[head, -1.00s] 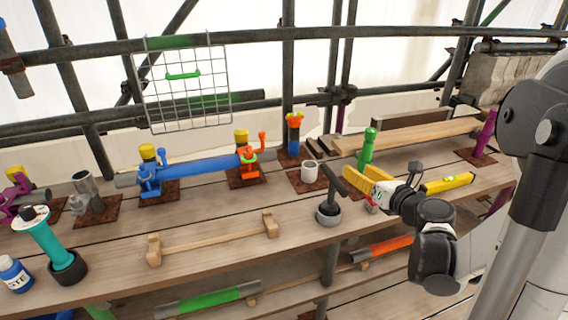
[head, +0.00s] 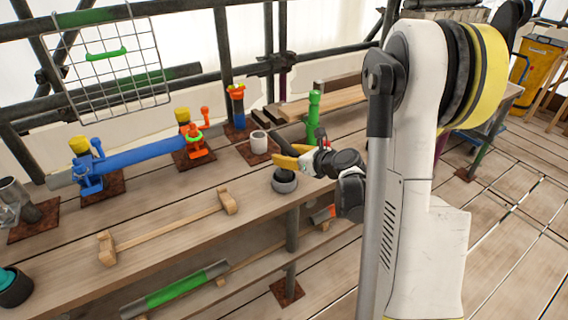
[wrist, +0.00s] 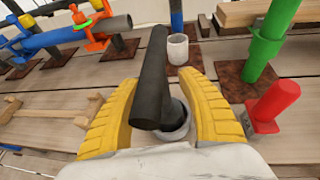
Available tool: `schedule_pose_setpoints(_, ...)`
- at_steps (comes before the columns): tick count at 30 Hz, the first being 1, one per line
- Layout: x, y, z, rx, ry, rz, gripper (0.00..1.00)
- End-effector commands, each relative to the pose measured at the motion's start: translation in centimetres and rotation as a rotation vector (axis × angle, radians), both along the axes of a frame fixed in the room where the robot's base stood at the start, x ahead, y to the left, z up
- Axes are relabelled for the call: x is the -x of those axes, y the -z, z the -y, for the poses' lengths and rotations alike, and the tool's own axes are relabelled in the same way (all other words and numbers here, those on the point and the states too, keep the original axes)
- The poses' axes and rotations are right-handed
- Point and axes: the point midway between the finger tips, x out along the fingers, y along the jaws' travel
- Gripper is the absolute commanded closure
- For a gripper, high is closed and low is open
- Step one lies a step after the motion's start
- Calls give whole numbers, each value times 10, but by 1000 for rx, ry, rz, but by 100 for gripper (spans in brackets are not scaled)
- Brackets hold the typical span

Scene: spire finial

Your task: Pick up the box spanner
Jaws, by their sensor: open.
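A dark tool with a crossbar on top, which I take to be the box spanner (wrist: 152,85), stands in a round grey cup (head: 285,185) on the wooden bench. The cup also shows in the wrist view (wrist: 180,122). My gripper (wrist: 165,105) is open, with one yellow finger on each side of the spanner's shaft. The crossbar runs above and between the fingers. In the head view my gripper (head: 287,156) is at the shaft above the cup. I cannot tell whether either finger touches the spanner.
A red-handled item (wrist: 275,100) stands close to the right finger. Behind are a white cup (head: 259,142) and a green post (head: 313,115). A wooden rack (head: 165,228) lies on the bench to the left. A blue clamped tube (head: 140,158) is farther left.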

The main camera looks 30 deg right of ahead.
Motion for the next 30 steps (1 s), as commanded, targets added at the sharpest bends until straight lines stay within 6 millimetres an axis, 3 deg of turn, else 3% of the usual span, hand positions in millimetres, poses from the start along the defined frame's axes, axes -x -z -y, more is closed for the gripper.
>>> schedule_pose_setpoints(8,-9,4,-2,0,1,0,53)
schedule_pose_setpoints(9,-9,4,-2,0,1,0,58)
schedule_pose_setpoints(13,-9,4,-2,0,1,0,98)
schedule_pose_setpoints(14,-9,3,-2,0,1,0,100)
schedule_pose_setpoints(30,-9,-2,-2,0,0,0,100)
